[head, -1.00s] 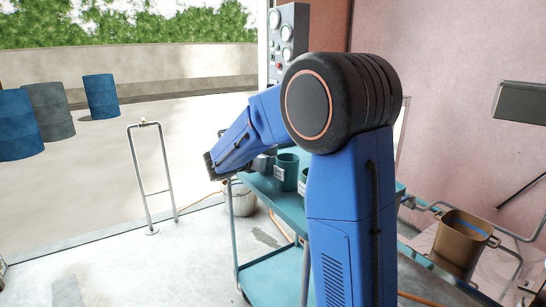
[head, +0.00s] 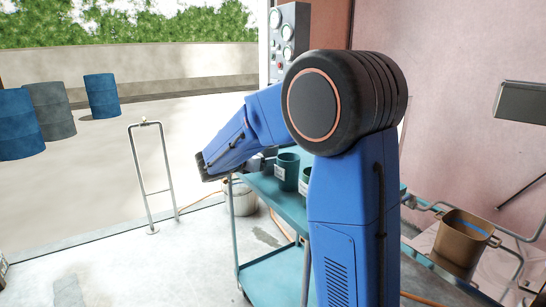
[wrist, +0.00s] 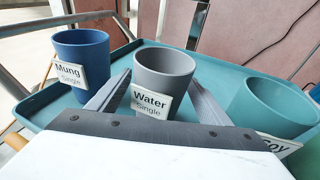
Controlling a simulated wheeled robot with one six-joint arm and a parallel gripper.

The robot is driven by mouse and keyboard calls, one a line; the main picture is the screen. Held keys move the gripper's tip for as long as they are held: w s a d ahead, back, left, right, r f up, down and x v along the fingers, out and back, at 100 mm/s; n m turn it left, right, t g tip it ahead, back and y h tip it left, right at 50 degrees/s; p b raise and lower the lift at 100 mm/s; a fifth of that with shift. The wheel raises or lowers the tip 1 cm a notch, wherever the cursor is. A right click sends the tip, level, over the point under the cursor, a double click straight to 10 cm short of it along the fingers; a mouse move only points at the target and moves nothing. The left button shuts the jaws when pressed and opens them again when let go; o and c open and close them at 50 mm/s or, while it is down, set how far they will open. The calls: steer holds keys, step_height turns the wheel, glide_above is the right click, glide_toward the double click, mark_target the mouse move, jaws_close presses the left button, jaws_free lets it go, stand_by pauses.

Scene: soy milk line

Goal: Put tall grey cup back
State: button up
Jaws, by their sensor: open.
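A grey cup (wrist: 164,68) with a "Water Single" tag (wrist: 151,101) stands upright on the teal tray top (wrist: 38,102) in the wrist view. My gripper (wrist: 158,80) is open, with one finger on each side of this cup. I cannot tell whether the fingers touch it. A blue cup (wrist: 82,58) tagged "Mung Single" stands to the left. A teal cup (wrist: 272,105) with a partly hidden "Soy" tag stands to the right. In the head view my arm hides most of the gripper and the grey cup.
The teal cart (head: 270,192) carries the cups; a teal cup (head: 287,172) shows on it. A metal rail (head: 150,178) stands to the left, and a pale bucket (head: 241,201) sits behind the cart. A brown bucket (head: 461,240) is at right.

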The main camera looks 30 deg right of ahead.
steer(key=v, duration=0.9)
stand_by(0.3)
